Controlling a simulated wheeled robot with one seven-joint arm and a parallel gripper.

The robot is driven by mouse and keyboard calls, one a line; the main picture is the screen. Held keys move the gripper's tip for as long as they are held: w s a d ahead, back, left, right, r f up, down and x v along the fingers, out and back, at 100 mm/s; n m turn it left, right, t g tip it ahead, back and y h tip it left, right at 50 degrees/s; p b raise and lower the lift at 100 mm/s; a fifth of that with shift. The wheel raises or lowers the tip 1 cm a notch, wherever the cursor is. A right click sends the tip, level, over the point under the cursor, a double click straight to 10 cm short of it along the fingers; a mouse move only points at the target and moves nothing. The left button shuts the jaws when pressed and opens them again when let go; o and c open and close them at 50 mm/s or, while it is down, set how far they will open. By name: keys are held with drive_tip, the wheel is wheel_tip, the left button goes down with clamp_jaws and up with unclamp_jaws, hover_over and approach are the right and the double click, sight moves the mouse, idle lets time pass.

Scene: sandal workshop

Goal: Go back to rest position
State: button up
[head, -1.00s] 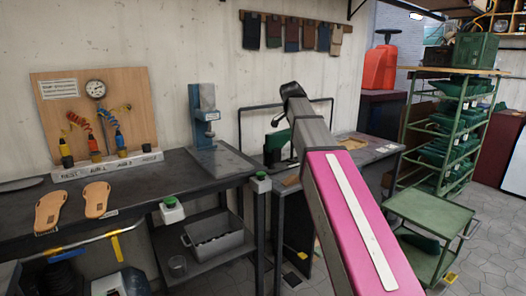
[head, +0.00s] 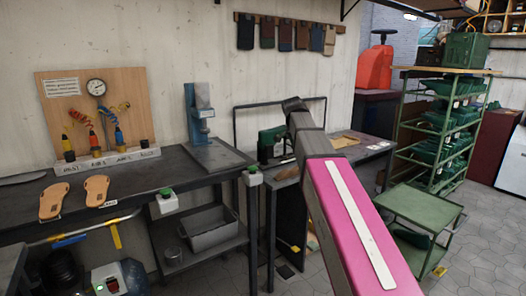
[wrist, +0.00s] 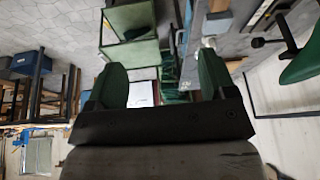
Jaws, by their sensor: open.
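In the wrist view my gripper (wrist: 160,66) shows two green fingers spread wide apart, with nothing held between them. The wrist view looks tilted across the room, with grey floor and green trolley shelves beyond the fingers. In the head view my pink and grey arm rises from the lower right, and its grey bend stands in front of the back bench. I cannot make out my gripper in the head view.
A dark workbench (head: 140,190) at left carries two tan sandal soles (head: 54,201), a gauge board (head: 98,112) and a blue-grey press (head: 200,115). A green shelf trolley (head: 408,212) stands at right. A grey bin (head: 214,232) sits under the bench. Tiled floor is open at right.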

drive_tip(key=s+d+f+n+g+y, duration=0.1)
drive_tip(key=s+f+n, duration=0.2)
drive_tip(key=s+f, duration=0.4)
drive_tip(key=s+d+f+n+g+y, duration=0.1)
drive_tip(key=s+f+n, duration=0.3)
drive_tip(key=f, duration=1.5)
drive_tip(key=s+d+f+n+g+y, duration=0.1)
drive_tip(key=s+f+n, duration=0.2)
drive_tip(key=s+f, duration=0.9)
drive_tip(key=shift+s+f, duration=0.15)
drive_tip(key=shift+f, duration=0.6)
